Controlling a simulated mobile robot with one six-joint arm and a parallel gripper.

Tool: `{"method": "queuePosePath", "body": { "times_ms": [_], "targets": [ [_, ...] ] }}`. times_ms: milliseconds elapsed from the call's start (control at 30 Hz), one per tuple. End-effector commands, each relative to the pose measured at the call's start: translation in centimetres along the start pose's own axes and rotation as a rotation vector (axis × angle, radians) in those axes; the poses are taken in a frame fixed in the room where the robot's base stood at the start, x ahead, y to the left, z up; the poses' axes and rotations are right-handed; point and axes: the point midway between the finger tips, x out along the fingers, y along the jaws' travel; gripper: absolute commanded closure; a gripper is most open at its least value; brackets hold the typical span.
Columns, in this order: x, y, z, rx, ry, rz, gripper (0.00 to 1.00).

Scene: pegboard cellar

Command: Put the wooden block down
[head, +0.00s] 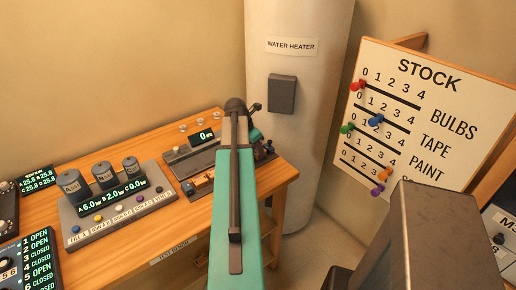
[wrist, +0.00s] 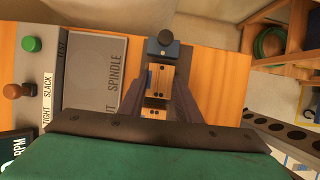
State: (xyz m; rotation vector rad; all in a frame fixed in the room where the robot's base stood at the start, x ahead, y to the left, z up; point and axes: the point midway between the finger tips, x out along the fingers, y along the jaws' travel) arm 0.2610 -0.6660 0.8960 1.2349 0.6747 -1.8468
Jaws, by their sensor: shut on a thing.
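My gripper (wrist: 159,84) shows in the wrist view with its two dark fingers closed around a small tan piece, which looks like the wooden block (wrist: 157,102). Parts of it are hidden by the fingers and its lower edge is hard to make out. A blue part with a black knob (wrist: 164,42) lies just beyond the fingertips. In the head view my teal arm reaches over the right end of the wooden bench (head: 282,172). The gripper end is mostly hidden behind the arm there, and the block cannot be made out. I cannot tell whether the block touches anything below.
A grey spindle panel (wrist: 95,75) is left of the gripper in the wrist view. The water heater (head: 295,80) rises behind, and the stock board (head: 425,110) is at right.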

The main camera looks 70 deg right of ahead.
Motion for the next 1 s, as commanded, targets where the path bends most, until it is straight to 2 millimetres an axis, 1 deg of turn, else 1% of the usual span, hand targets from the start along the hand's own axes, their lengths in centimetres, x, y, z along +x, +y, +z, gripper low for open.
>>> {"method": "queuePosePath", "body": {
  "times_ms": [433,467,533,567,867,1000],
  "targets": [
    [0.35,0.00,-0.15,0.000,0.000,0.000,0.94],
    [0.32,0.00,-0.13,0.000,0.000,0.000,0.65],
    [0.31,0.00,-0.13,0.000,0.000,0.000,0.53],
    [0.31,0.01,-0.12,0.000,0.000,0.000,0.51],
    [0.27,0.01,-0.10,0.000,0.000,0.000,0.51],
    [-0.04,0.01,0.02,0.000,0.000,0.001,0.51]
  ]
}}
